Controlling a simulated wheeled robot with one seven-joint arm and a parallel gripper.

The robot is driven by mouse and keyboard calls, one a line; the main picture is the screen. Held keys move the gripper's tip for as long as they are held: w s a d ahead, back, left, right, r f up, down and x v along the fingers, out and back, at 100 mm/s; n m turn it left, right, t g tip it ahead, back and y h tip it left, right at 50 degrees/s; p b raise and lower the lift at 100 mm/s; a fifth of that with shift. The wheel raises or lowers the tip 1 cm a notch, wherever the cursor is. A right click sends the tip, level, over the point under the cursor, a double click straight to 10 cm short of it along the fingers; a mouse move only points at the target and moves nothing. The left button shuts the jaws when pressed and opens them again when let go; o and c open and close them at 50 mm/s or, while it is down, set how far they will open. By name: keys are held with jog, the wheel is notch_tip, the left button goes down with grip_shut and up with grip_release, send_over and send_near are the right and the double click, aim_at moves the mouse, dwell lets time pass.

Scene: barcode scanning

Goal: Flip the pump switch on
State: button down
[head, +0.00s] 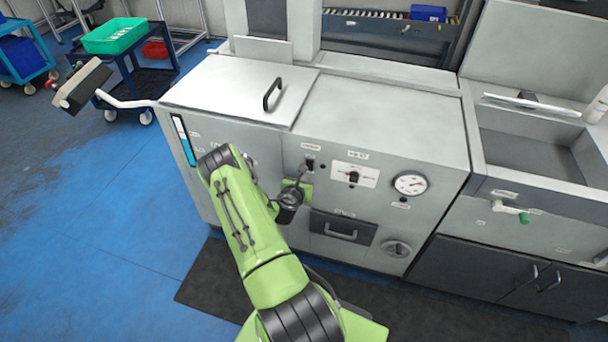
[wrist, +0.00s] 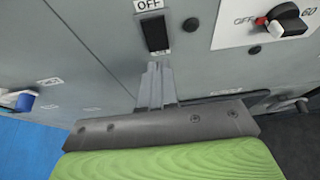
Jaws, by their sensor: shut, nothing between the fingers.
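The pump switch looks to be the small black rocker (head: 310,163) on the grey machine's front panel, under a small label. In the wrist view the black rocker (wrist: 155,33) has an "OFF" label (wrist: 149,4) just above it. My gripper (head: 303,173) is in front of the panel, just below the switch. In the wrist view its grey fingers (wrist: 157,70) are together and empty, pointing up towards the rocker's lower end. A narrow gap seems to show between the tips and the rocker; contact cannot be told for sure.
A rotary knob (head: 353,176) on a white plate and a round gauge (head: 410,183) are right of the switch. A dark drawer (head: 343,228) with a handle is below. A lid with a black handle (head: 272,94) is on top. A sink unit (head: 530,150) stands at right.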

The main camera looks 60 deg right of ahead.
aim_at(309, 166)
jog(key=d, duration=0.2)
jog(key=shift+w+d+f, duration=0.2)
jog(key=shift+d, duration=0.1)
jog(key=shift+d+r+h+b, duration=0.4)
jog(key=shift+r+b, duration=0.2)
jog(key=shift+r, duration=0.1)
dwell(0.4)
jog(key=shift+a+f, duration=0.1)
